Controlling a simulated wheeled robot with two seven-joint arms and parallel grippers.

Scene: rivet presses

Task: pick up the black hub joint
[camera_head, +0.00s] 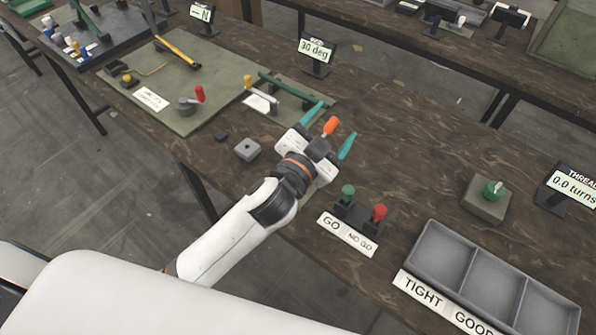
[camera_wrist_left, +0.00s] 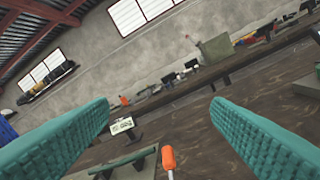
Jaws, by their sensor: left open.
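My left gripper (camera_head: 336,121) is open over the middle of the table, its two teal fingers spread and pointing away from me. An orange-handled piece (camera_head: 330,126) shows between the fingers, and it also shows low in the left wrist view (camera_wrist_left: 168,158). I cannot tell whether it touches them; nothing is clamped. My right gripper is not in view.
A green mat (camera_head: 180,110) with tools lies at the left. A "30 deg" display (camera_head: 316,52) stands behind the gripper. Green and red GO / NO GO gauges (camera_head: 360,213) and a grey sorting tray (camera_head: 440,258) are at right. The wooden table (camera_head: 420,130) is clear behind them.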

